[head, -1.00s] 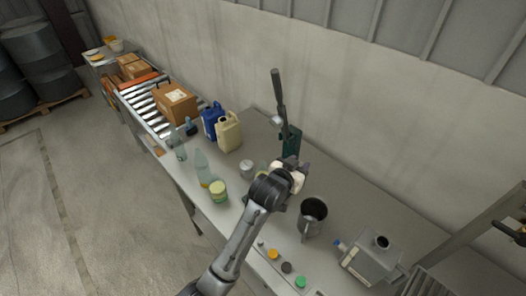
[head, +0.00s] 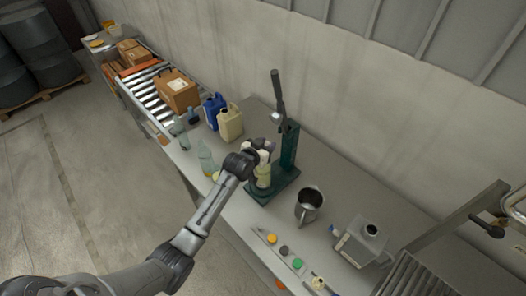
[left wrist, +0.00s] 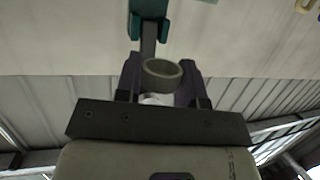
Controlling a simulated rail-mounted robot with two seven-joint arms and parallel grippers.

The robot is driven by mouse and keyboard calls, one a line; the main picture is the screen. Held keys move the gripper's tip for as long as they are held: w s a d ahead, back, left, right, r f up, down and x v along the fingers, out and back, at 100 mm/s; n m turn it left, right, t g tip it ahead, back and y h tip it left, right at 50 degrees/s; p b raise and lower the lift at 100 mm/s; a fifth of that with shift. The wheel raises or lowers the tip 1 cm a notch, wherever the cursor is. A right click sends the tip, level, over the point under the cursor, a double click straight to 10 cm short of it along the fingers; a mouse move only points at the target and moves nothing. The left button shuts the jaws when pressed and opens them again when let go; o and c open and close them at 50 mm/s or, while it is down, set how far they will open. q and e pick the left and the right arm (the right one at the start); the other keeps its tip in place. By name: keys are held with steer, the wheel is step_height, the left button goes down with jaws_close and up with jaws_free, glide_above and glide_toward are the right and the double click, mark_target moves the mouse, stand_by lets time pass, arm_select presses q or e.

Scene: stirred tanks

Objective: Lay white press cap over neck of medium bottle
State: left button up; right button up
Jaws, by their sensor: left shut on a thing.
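My left gripper (head: 266,148) is in front of the green lever press (head: 289,148). In the left wrist view its fingers (left wrist: 161,82) are shut on a pale, hollow round piece, which looks like the white press cap (left wrist: 163,70). Below the gripper in the head view, a cream-yellow bottle (head: 263,178), apparently the medium bottle, stands on the press base (head: 281,191). Its neck is hidden by the gripper, so I cannot tell whether the cap touches it. My right gripper is not in view.
A steel jug (head: 309,205) stands right of the press. A grey metal can (head: 365,242) is further right. A clear bottle (head: 206,157) is left of my arm. Beige (head: 230,123) and blue (head: 213,108) jugs stand behind. Coloured buttons (head: 284,250) line the front.

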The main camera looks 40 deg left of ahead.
arm_select(q)
steer(key=shift+s+a+f, duration=0.15)
steer(key=shift+a+f, duration=0.35)
steer(key=shift+a, duration=0.1)
steer(key=shift+f+p, duration=0.3)
steer(key=shift+f, duration=1.55)
steer(key=shift+f, duration=0.4)
steer(key=shift+f+b, duration=0.25)
steer(key=shift+b, duration=0.15)
steer(key=o, duration=0.9)
steer(key=shift+r, duration=0.15)
